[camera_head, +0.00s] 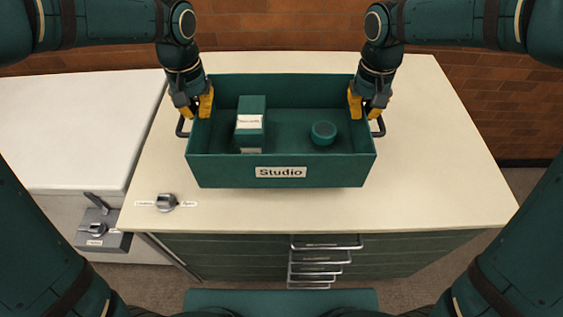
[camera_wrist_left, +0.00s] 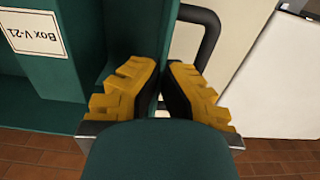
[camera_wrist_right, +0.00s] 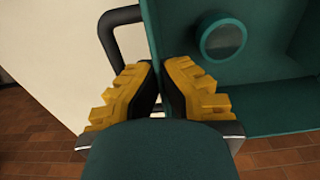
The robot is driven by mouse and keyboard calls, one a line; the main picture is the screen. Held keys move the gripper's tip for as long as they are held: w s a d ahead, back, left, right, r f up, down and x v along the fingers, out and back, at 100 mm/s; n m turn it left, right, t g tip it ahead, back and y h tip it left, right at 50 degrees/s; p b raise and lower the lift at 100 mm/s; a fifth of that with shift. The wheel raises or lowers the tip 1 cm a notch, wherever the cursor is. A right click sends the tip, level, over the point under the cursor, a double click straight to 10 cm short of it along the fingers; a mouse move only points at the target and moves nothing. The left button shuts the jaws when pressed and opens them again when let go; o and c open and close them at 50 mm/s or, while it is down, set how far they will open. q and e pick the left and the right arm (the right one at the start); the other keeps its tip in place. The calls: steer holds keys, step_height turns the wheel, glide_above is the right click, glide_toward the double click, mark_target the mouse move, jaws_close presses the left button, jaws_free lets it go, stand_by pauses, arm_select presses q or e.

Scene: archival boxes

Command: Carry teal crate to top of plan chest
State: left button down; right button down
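The teal crate (camera_head: 281,172), labelled "Studio", is over the pale top of the plan chest (camera_head: 440,180). It looks level; I cannot tell whether its base touches the top. Inside are a teal box (camera_head: 250,132) with a white label and a round teal item (camera_head: 324,132). My left gripper (camera_head: 194,108) is shut on the crate's left side wall, beside the black handle; its fingers straddle the wall in the left wrist view (camera_wrist_left: 163,75). My right gripper (camera_head: 368,106) is likewise shut on the right side wall, shown in the right wrist view (camera_wrist_right: 160,75).
A grey knob (camera_head: 166,202) with small labels sits on the chest top's front left. Chest drawers with metal handles (camera_head: 326,246) face me. A white-topped unit (camera_head: 70,125) with a grey latch (camera_head: 97,229) stands left. A brick wall is behind. The top's right side is clear.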

mark_target(204, 129)
arm_select(q)
steer(key=shift+f+b, duration=0.45)
steer(key=shift+f, duration=0.25)
arm_select(e)
steer(key=shift+f, duration=0.7)
arm_select(q)
steer(key=shift+f, duration=0.2)
arm_select(e)
steer(key=shift+f, duration=0.25)
